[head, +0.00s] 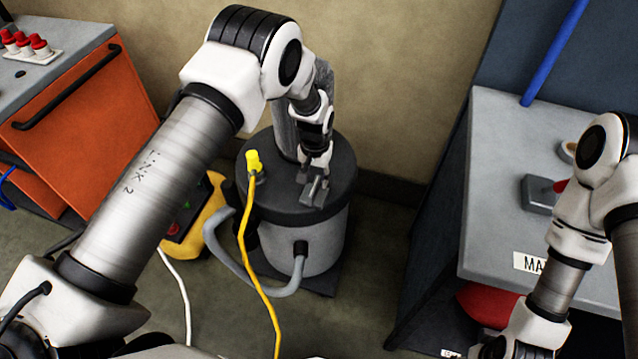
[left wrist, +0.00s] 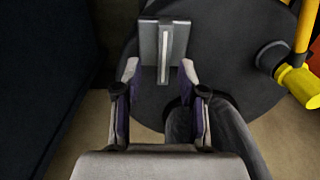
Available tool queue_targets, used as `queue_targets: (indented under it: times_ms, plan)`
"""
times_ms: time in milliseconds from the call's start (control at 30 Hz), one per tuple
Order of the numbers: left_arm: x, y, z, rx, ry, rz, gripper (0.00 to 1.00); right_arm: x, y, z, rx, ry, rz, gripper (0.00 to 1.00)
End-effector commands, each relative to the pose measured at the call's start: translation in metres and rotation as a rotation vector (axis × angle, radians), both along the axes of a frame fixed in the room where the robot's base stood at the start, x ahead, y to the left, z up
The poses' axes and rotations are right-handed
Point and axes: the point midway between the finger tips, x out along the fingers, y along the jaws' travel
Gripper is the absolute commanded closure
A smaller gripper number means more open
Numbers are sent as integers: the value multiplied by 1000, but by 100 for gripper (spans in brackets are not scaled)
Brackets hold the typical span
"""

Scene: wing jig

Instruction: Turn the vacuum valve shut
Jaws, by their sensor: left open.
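The vacuum valve (head: 314,191) is a grey block with a thin lever on the dark round lid of a grey drum (head: 318,240). In the left wrist view the valve (left wrist: 150,40) shows as a flat grey plate, its pale lever (left wrist: 164,60) running along the picture's height. My left gripper (head: 316,172) is over the lid at the valve. In the left wrist view its open fingers (left wrist: 160,72) stand one on each side of the lever's near end, with gaps on both sides. I cannot tell whether they are level with the lever. My right gripper is out of view.
A yellow fitting (head: 253,162) with a yellow hose stands on the lid, left of the valve. A thick grey hose rises behind my left gripper. An orange cabinet (head: 90,110) is at left; a grey bench (head: 500,170) with a red-knobbed box is at right.

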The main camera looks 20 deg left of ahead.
Motion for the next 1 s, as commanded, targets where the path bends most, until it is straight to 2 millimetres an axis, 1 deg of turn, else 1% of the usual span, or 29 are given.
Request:
queue_targets:
  times_ms: [33, 100, 200, 300, 500, 533, 567, 600, 633, 1000]
  plan:
    - [-1, 0, -10, -1, 3, 2, 59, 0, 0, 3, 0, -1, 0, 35]
    - [-1, 0, -23, -1, 3, 2, 59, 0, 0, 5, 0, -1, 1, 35]
    - [-1, 1, -38, 0, 2, 1, 59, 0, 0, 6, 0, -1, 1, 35]
    - [0, 1, -44, -1, 0, 1, 59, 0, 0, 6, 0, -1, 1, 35]
    - [0, 1, -45, 0, 0, 2, 59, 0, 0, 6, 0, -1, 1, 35]
    - [0, 1, -45, 0, 0, 2, 66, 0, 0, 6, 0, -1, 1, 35]
    - [0, 1, -45, 0, 0, 2, 77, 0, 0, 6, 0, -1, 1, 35]
    - [0, 1, -45, 0, 0, 2, 91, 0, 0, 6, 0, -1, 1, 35]
    - [0, 1, -45, 0, 0, 2, 100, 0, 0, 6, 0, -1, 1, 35]
    - [0, 1, -46, 0, 0, -12, 100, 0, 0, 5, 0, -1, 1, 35]
